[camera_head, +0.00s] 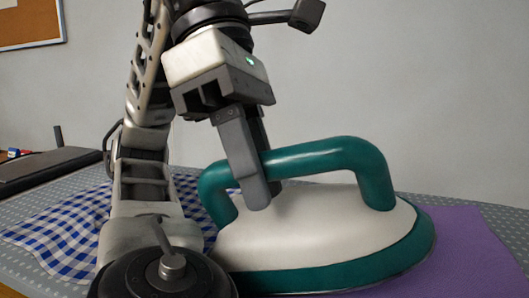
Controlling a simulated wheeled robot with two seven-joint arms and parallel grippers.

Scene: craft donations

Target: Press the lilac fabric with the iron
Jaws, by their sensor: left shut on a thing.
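A white and teal iron (315,232) stands flat on the lilac fabric (470,252), which lies on the table to the right. The iron has a teal arched handle (330,155). My left gripper (258,195) comes down from above and is shut on the left part of that handle. The iron covers part of the fabric, and my left arm hides part of the scene at the left. My right gripper is not in the view.
A blue and white checked cloth (65,238) lies on the dotted grey table cover (25,205) at the left. A dark flat object (50,167) is at the far left, with a small blue and red item behind it. A cork board (28,22) hangs on the wall.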

